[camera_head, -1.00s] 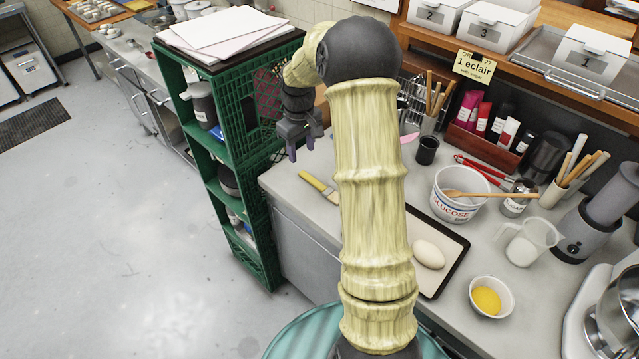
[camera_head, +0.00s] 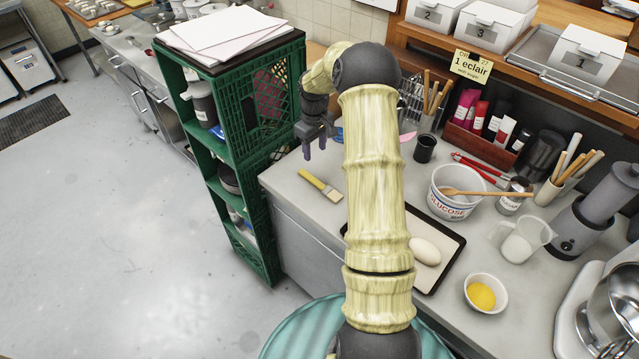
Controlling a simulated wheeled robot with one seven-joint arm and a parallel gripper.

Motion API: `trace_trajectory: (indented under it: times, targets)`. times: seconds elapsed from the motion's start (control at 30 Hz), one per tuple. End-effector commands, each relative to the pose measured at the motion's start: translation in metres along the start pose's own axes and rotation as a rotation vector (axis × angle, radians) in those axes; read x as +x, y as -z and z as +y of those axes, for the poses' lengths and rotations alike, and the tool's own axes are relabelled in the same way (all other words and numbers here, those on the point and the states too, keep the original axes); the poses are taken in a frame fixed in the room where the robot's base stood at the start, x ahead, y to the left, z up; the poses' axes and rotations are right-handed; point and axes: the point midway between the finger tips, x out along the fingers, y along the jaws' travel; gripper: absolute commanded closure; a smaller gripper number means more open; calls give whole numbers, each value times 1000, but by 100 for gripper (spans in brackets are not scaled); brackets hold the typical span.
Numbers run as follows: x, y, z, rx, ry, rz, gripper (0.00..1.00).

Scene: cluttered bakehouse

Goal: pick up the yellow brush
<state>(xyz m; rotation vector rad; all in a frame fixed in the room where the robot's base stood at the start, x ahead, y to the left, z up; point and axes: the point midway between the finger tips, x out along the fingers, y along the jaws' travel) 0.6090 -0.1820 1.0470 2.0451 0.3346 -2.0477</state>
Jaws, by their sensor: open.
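The yellow brush (camera_head: 313,180) lies flat on the grey counter near its left end. Its yellow handle points up and left, and its pale bristle end points down and right. My gripper (camera_head: 315,156) hangs above the counter, a little above the brush in the picture. Its dark fingers point down and stand apart, with nothing between them. The whole brush shows, and the gripper looks clear of it.
A green crate shelf (camera_head: 253,95) stands close on the left of the gripper. Right of my arm are a dark tray (camera_head: 447,258) with a pale dough piece (camera_head: 425,250), a glucose tub (camera_head: 452,197) and a black cup (camera_head: 425,148). The counter around the brush is bare.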

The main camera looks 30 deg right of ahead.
Motion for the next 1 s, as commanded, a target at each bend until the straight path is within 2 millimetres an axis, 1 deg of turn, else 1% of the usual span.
trace_trajectory:
  times: [0.3, 0.43, 0.57, 0.87, 1.0]
  targets:
    - [54, -1, -1, 1, 3, -3, 53]
    - [71, 0, 0, 0, 1, -1, 53]
    - [78, 0, 0, 0, -1, 1, 53]
    - [79, 1, 0, 1, 0, 0, 53]
    - [86, 2, -1, 0, 1, 0, 53]
